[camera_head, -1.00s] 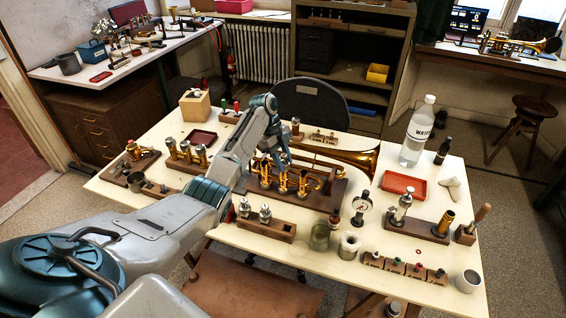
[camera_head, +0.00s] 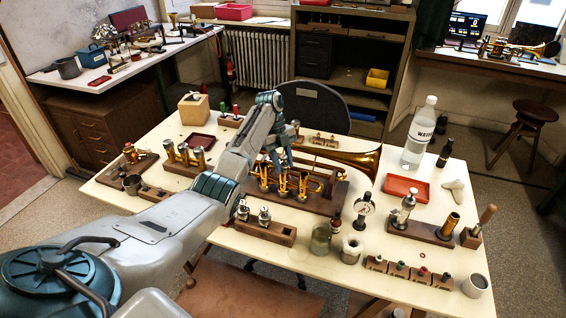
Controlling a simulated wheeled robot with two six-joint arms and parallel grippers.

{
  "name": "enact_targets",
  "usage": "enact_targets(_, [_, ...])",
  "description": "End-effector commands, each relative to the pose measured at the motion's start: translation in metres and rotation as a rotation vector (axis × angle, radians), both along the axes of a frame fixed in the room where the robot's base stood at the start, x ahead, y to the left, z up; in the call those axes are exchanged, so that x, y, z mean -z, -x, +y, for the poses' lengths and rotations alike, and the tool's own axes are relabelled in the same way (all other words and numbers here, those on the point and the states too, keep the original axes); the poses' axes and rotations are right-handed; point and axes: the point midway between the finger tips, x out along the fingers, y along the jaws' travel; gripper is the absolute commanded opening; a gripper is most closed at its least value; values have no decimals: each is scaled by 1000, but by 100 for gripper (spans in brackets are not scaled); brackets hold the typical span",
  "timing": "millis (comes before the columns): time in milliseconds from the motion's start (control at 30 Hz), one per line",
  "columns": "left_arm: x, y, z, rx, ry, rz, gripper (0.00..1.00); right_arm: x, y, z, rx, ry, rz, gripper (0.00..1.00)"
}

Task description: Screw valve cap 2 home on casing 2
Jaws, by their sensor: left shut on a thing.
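A brass horn (camera_head: 345,157) lies on a dark wooden cradle on the white table. Its upright valve casings stand in a row at the front; the middle one, casing 2 (camera_head: 283,186), is under my left gripper. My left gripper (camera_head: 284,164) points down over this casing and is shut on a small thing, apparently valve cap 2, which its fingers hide. I cannot tell whether the cap touches the casing or how its thread sits. My right gripper is out of view.
A wooden block with two valves (camera_head: 266,231) stands in front of the horn. A glass jar (camera_head: 321,240), a dial gauge (camera_head: 364,208) and a red tray (camera_head: 406,189) are to the right.

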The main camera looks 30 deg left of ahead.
Motion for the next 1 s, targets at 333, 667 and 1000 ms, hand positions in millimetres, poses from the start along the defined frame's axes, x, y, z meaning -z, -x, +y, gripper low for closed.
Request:
enact_targets(333, [-2, -1, -2, 254, 2, 3, 6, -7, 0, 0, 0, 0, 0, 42])
enact_targets(667, [1, -1, -1, 453, 1, 1, 6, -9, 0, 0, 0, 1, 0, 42])
enact_targets(1000, [1, -1, -1, 449, 1, 0, 58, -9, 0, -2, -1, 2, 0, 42])
